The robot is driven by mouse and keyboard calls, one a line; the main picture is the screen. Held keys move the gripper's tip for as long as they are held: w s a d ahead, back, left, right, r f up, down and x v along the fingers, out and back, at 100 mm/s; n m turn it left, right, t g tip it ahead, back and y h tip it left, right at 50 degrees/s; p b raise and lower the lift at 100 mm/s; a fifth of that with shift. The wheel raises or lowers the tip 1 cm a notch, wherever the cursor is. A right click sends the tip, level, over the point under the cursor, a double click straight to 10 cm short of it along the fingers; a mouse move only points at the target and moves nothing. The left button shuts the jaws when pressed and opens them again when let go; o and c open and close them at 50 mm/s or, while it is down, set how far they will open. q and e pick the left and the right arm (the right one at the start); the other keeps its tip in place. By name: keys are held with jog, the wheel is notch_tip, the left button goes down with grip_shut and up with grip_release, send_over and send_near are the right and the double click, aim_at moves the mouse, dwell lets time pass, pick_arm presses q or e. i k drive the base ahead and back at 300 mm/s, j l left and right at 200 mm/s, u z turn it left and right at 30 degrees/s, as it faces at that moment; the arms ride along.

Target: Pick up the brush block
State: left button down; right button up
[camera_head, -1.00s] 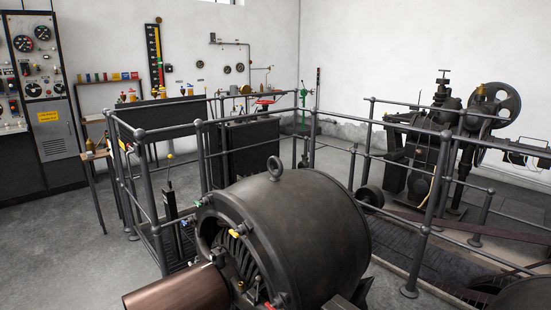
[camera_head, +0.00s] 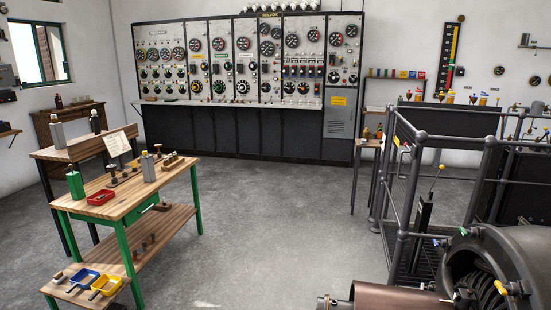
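I cannot make out for certain which thing is the brush block. Several small blocks and pegs (camera_head: 172,160) stand on the top of a wooden workbench (camera_head: 128,204) with green legs, at the left. More small dark pieces (camera_head: 143,243) sit on its lower shelf. A small pale block (camera_head: 60,277) lies on the lowest shelf beside a blue tray (camera_head: 84,279) and a yellow tray (camera_head: 106,286). They are too small to tell apart. Neither of my grippers is in view.
A switchboard (camera_head: 245,80) lines the back wall. The bench top also holds a green bottle (camera_head: 75,184) and a red tray (camera_head: 101,197). The middle floor is clear.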

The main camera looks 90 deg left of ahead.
aim_at(173, 163)
jog(key=u, duration=3.55)
jog(key=i+j, duration=0.1)
jog(key=i, duration=0.55)
jog(key=i+j, duration=0.1)
jog(key=i, duration=0.55)
jog(key=i+j, duration=0.1)
jog(key=i, duration=0.55)
jog(key=i+j+z, duration=0.1)
jog(key=i, duration=0.55)
jog(key=i+j, duration=0.1)
jog(key=i, duration=0.6)
jog(key=u, duration=0.3)
jog(key=i+l+u, duration=0.2)
jog(key=u, duration=0.15)
jog(key=i+l+u, duration=0.1)
jog(key=l+u, duration=0.25)
jog(key=i+l+u, duration=0.1)
jog(key=l+u, duration=0.25)
jog(key=l, duration=0.15)
jog(key=l+u, duration=0.5)
jog(key=l, duration=1.15)
jog(key=k+l+u, duration=0.15)
jog(key=l, duration=1.1)
